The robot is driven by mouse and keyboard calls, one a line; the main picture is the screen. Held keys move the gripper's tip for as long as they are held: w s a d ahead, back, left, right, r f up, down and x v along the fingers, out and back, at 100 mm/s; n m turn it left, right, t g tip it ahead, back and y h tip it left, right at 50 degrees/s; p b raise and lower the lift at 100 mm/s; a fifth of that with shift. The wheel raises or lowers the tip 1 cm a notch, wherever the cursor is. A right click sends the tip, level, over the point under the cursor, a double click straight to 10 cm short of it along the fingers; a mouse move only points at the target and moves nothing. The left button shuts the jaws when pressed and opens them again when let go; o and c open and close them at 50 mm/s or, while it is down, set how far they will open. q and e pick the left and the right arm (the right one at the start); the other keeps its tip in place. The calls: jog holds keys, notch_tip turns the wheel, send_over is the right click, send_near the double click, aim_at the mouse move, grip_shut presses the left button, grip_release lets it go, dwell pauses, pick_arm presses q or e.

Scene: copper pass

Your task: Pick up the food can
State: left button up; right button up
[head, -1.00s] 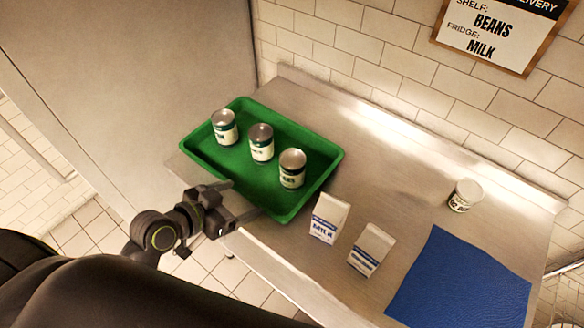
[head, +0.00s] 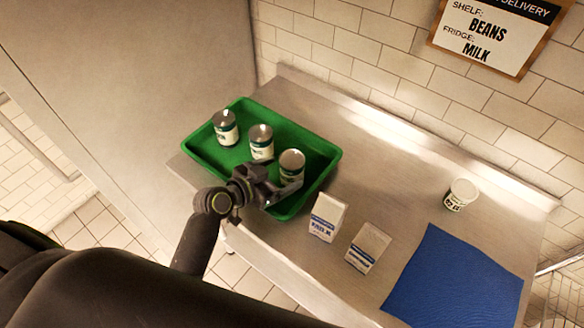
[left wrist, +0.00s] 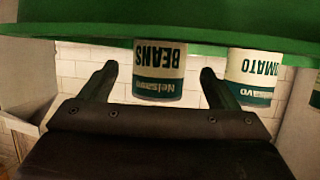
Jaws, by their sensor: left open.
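Three cans with white and green labels and silver lids stand upright in a green tray (head: 322,153). The rightmost can (head: 291,166) is closest to my left gripper (head: 280,184). In the upside-down left wrist view, this can (left wrist: 158,72) reads BEANS and appears between the two open fingers; I see no contact. A can reading TOMATO (left wrist: 252,75) shows beside it, outside the fingers. The middle can (head: 261,141) and the left can (head: 225,128) are clear of the gripper. My right gripper is not in view.
Two white and blue cartons stand right of the tray, a nearer one (head: 368,248) and another (head: 327,216). A small white can (head: 461,194) stands at the back right of the steel counter (head: 400,165). A blue mat (head: 455,280) lies at the right. A sign (head: 492,38) hangs above.

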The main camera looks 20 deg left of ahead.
pick_arm(q)
jog(key=shift+s+f+p+x, duration=0.1)
jog(key=shift+f+p+x, duration=0.1)
jog(key=shift+x, duration=0.7)
jog(key=shift+s+f+p+x, duration=0.1)
jog(key=shift+p+x, duration=0.1)
jog(key=shift+x, duration=0.7)
jog(key=shift+f+p+x, duration=0.15)
jog(key=shift+p+x, duration=0.05)
jog(key=shift+x, duration=0.75)
jog(key=shift+a, duration=0.1)
jog(key=c, duration=1.2)
jog(key=shift+c, duration=1)
jog(key=shift+r, duration=0.15)
